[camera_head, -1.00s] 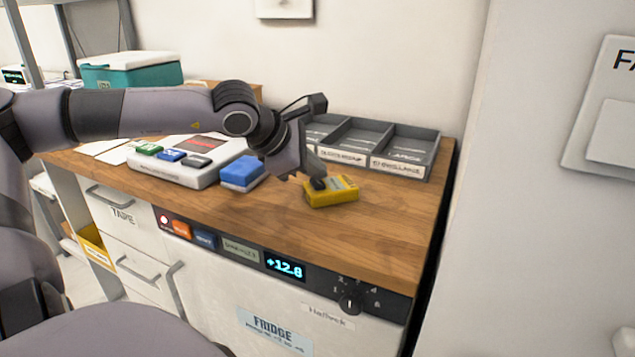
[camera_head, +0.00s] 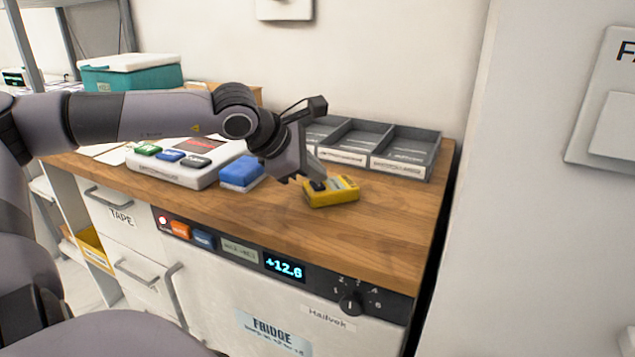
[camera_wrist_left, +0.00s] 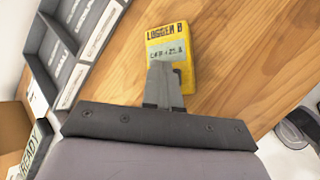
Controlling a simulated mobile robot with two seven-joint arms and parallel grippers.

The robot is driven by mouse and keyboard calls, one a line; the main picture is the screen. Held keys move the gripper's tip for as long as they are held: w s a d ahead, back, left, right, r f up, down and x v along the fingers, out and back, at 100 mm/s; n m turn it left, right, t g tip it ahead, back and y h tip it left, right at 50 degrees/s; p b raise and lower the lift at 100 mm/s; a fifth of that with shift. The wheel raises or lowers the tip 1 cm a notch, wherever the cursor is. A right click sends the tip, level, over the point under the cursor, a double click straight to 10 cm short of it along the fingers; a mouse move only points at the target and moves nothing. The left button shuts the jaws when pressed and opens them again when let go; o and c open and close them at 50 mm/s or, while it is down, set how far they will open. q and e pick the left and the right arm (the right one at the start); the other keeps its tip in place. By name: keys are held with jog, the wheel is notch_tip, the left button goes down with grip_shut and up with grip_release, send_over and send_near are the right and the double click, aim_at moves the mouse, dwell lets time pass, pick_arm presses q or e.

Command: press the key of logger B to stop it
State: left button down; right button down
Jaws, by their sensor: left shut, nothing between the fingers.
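Logger B (camera_head: 338,194) is a small yellow box lying flat on the wooden worktop. In the left wrist view its body (camera_wrist_left: 184,42) shows the name "LOGGER B" and a pale display whose text I cannot read surely. My left gripper (camera_head: 317,184) is shut and empty. Its fingertips are over the logger's left part, at or very near its top face; I cannot tell if they touch. In the left wrist view the shut fingers (camera_wrist_left: 163,85) cover the part of the logger below the display, and the key is hidden. My right gripper is not in view.
A grey compartment tray (camera_head: 405,148) stands behind the logger. A blue block (camera_head: 241,173) and a white device with coloured keys (camera_head: 180,170) lie to the left. The fridge front below has a display (camera_head: 285,267) reading +12.6. The worktop right of the logger is clear.

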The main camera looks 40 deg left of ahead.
aim_at(313, 186)
pick_arm(q)
jog(key=shift+r, duration=0.1)
jog(key=shift+r+p, duration=0.35)
jog(key=shift+r, duration=0.4)
jog(key=shift+r, duration=0.1)
jog(key=shift+r+p, duration=1.5)
jog(key=shift+r, duration=0.95)
jog(key=shift+f, duration=0.1)
